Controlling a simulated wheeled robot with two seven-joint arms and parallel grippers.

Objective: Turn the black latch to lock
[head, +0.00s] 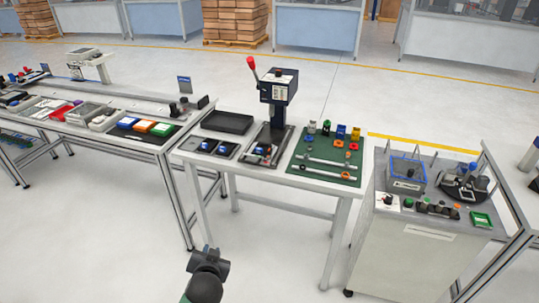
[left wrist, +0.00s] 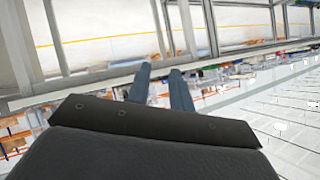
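No part can be told for certain as the black latch at this size. A small black part (head: 388,200) sits on a white plate at the front left corner of the right-hand cabinet top; I cannot tell its turn position. My left gripper (head: 208,262) is low in the head view, in front of the middle table and well apart from the tables and cabinet. In the left wrist view its two blue-grey fingers (left wrist: 160,86) stand apart with nothing seen between them. My right gripper is in neither view.
The middle table (head: 272,176) carries a press (head: 278,86) with a red lever and a green mat (head: 308,146). The cabinet (head: 405,245) holds a clear blue-edged box (head: 407,174), several knobs and a green tray (head: 481,220). Floor before the middle table is free.

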